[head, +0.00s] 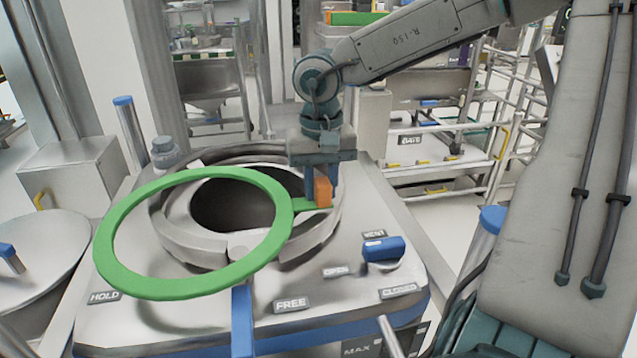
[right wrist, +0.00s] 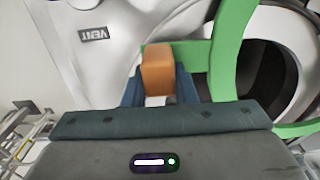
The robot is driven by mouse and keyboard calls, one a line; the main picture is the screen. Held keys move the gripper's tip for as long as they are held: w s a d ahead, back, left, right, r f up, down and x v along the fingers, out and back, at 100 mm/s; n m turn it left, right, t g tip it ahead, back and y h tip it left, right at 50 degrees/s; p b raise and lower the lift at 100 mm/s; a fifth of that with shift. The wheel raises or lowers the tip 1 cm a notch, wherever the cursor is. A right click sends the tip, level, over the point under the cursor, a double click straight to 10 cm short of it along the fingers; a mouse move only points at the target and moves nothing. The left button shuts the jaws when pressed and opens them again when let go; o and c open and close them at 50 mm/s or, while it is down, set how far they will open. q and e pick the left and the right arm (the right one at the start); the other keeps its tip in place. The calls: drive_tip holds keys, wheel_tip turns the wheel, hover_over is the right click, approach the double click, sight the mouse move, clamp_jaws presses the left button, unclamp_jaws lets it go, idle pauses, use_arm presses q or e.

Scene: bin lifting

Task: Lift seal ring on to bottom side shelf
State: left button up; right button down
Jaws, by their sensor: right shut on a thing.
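The seal ring (head: 108,232) is a large flat green ring with a short tab ending in an orange block. In the head view it hangs tilted above the round opening of the metal machine, its left part reaching out past the opening. My right gripper (head: 321,190) is shut on the orange block at the ring's right side. In the right wrist view, the fingers of the right gripper (right wrist: 160,92) hold the orange block, and part of the green ring (right wrist: 228,60) shows to the right. My left gripper is not in view. I cannot tell which surface is the bottom side shelf.
The machine top (head: 200,325) carries a blue-handled knob (head: 383,249) and labels reading HOLD, FREE, OPEN, VENT and CLOSED. A blue lever (head: 242,320) stands at its front. A white-railed cart (head: 440,160) stands behind right. A round metal lid (head: 40,255) is at left.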

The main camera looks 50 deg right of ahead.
drive_tip(key=shift+r+p, duration=0.6)
drive_tip(key=shift+r, duration=0.05)
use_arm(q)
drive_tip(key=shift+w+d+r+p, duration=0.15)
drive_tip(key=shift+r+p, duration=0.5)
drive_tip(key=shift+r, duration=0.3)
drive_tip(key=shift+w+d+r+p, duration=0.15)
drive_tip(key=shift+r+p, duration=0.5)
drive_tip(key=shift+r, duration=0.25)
use_arm(e)
drive_tip(key=shift+r, duration=1.4)
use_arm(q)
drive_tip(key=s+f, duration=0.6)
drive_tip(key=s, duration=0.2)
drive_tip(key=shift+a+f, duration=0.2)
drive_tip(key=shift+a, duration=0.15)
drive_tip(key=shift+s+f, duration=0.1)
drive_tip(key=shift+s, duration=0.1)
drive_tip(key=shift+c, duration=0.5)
